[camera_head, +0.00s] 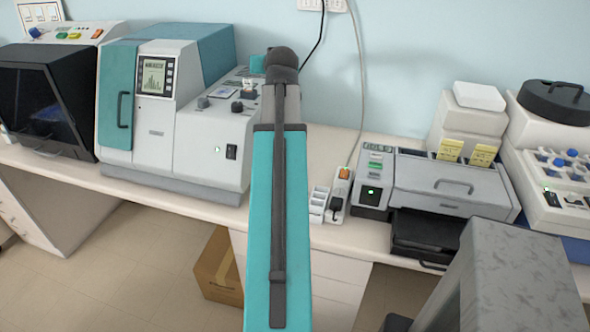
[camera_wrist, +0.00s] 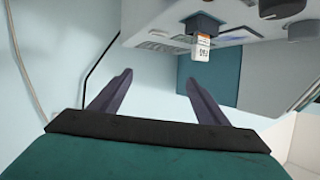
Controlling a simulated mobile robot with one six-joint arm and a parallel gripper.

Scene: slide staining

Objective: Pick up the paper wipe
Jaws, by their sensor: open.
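I cannot pick out a paper wipe in either view. My gripper (camera_wrist: 157,76) shows in the wrist view with its two dark fingers apart and nothing between them but pale blue wall. In the head view my teal arm reaches up the middle, and the gripper is mostly hidden behind its end. The arm also hides part of the bench behind it.
A grey and teal machine with a screen (camera_head: 153,78) stands left of my arm. A small labelled container (camera_wrist: 202,50) shows beyond my fingers. A cardboard box (camera_head: 217,270) is on the floor.

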